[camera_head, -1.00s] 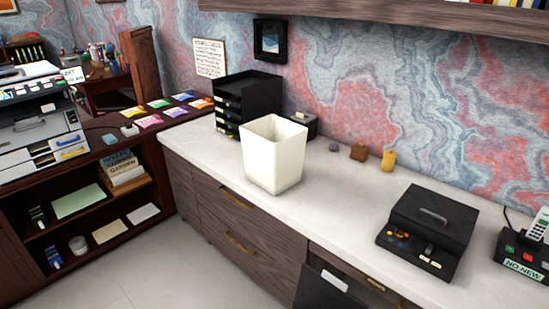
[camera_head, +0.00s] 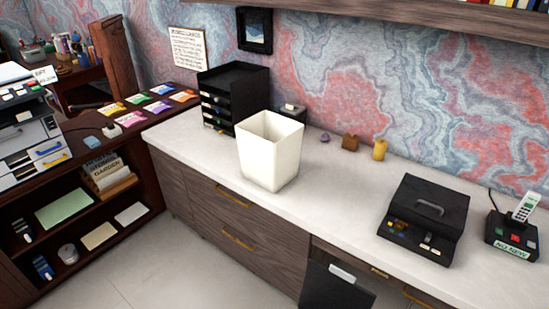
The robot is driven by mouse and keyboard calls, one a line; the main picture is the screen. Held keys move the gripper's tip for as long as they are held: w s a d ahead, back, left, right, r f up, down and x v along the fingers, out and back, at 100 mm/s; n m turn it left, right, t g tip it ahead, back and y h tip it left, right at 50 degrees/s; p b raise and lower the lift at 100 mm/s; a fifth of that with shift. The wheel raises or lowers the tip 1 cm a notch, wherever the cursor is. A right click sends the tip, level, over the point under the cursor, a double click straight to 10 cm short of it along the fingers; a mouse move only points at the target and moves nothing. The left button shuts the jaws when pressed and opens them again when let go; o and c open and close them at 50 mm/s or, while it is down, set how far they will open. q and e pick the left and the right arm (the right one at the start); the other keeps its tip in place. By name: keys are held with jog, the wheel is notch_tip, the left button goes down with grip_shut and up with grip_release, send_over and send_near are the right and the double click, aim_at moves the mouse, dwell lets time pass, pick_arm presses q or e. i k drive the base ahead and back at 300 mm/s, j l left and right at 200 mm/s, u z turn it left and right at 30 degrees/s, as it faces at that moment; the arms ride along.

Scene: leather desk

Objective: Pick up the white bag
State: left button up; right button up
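A white open-topped container (camera_head: 270,160), which looks like a square bin or bag, stands upright near the front edge of the pale countertop (camera_head: 335,205). Its opening faces up, and the inside looks empty as far as I can see. No other white bag shows. Neither of my grippers is in the head view, and nothing touches the white container.
A black chair back (camera_head: 335,288) stands in front. The counter's middle is clear.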

aim_at(269, 143)
jog(key=i+j+z, duration=0.2)
jog(key=j, duration=0.25)
jog(key=j+z, duration=0.2)
jog(key=j, duration=0.2)
jog(key=j+z, duration=0.2)
jog(key=j, duration=0.3)
jog(key=i+j+z, duration=0.2)
jog(key=j+z, duration=0.15)
jog(key=j, duration=0.3)
jog(key=i+j+z, duration=0.1)
jog(key=j+z, duration=0.2)
jog(key=j, duration=0.4)
jog(key=j+z, duration=0.35)
jog(key=j, duration=0.35)
jog(key=i+j+z, duration=0.1)
jog(key=j+z, duration=0.2)
jog(key=j, duration=0.4)
jog(key=j+z, duration=0.35)
jog(key=j, duration=0.35)
